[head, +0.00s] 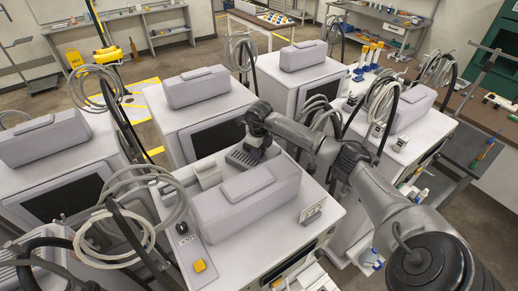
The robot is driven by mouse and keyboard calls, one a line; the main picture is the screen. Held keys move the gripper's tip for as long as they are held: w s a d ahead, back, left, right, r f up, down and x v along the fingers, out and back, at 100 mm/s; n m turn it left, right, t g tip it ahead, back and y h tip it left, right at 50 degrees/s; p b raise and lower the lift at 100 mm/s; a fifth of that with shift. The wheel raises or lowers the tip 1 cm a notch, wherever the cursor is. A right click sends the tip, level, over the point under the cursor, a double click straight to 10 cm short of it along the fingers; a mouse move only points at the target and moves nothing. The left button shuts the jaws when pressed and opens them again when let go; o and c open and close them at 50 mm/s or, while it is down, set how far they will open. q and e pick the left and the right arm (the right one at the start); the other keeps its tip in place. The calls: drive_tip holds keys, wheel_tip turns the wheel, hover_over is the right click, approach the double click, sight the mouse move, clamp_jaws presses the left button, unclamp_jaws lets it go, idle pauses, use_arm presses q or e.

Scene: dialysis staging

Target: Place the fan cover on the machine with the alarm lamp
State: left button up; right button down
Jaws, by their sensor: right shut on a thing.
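My right arm reaches in from the lower right. Its gripper (257,150) points down and is shut on a dark grey slotted piece, the fan cover (240,159). The cover is over the back part of the nearest machine's white top (315,235), behind its long grey housing (245,203). I cannot tell whether the cover touches the top. A small yellow block (199,266), which may be the alarm lamp, sits on a grey strip at that machine's front left. The fingertips are partly hidden behind the wrist. My left gripper is not in view.
Similar white machines with grey housings stand at left (45,137), behind (195,86) and back right (303,55). Looped hoses (130,215) rise between them. A small sign (312,211) stands on the near top. A brown bench (480,100) is at right.

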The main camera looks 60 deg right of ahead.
drive_tip(key=shift+f, duration=0.15)
drive_tip(key=c, duration=0.9)
unclamp_jaws()
drive_tip(key=shift+r, duration=0.35)
wheel_tip(320, 180, up, 12)
drive_tip(key=b, duration=0.3)
drive_tip(key=shift+f, duration=0.15)
